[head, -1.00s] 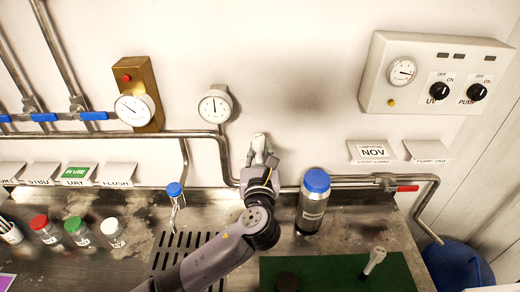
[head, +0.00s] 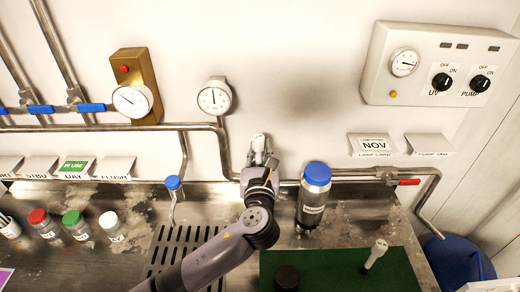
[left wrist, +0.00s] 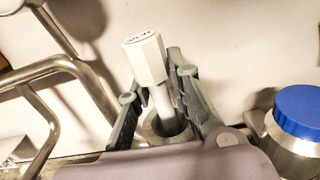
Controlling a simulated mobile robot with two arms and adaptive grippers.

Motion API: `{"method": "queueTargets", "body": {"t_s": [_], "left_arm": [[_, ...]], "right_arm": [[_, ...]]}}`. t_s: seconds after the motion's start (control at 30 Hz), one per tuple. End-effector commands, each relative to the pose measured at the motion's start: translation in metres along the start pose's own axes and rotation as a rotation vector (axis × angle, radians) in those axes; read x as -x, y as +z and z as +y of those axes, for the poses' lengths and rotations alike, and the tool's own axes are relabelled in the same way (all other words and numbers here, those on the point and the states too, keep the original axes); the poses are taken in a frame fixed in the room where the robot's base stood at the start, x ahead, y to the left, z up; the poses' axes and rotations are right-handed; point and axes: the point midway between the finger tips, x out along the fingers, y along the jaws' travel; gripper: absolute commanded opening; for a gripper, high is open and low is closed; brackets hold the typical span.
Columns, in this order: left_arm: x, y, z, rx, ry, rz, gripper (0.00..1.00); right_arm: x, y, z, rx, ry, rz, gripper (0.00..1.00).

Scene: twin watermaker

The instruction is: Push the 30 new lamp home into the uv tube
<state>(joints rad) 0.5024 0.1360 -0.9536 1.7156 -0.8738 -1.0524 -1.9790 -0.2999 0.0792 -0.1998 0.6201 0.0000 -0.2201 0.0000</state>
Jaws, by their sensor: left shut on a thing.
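The new lamp (left wrist: 145,60) is white with a six-sided head, small markings on its top and a thinner pale stem. In the left wrist view it stands between the fingers of my left gripper (left wrist: 158,100), which is shut on it. The stem goes down into the round metal mouth of the uv tube (left wrist: 178,138), and the head stands clear above the rim. In the head view my left gripper (head: 259,155) is beside the wall pipe, left of a blue-capped metal canister (head: 312,208). The tube is largely hidden there. My right gripper is not in view.
The blue-capped canister also shows close at the right in the left wrist view (left wrist: 295,115). A green mat (head: 335,275) holds another white lamp-like piece (head: 376,254) and a dark round cap (head: 287,277). Pipes (head: 110,128) run along the wall. Capped bottles (head: 75,225) stand left.

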Motion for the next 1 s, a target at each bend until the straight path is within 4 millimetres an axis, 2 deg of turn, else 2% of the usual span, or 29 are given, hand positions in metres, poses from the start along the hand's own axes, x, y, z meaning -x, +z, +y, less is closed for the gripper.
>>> {"method": "queueTargets", "body": {"t_s": [0.63,0.67,1.0], "left_arm": [[0.0,-0.018,-0.001,-0.001,0.0,0.001,0.0],[0.0,-0.018,-0.001,-0.001,0.0,0.002,0.19],[0.001,-0.019,-0.002,-0.001,-0.003,0.005,0.42]], "right_arm": [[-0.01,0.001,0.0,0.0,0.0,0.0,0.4],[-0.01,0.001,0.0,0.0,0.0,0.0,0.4],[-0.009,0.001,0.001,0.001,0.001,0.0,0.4]]}}
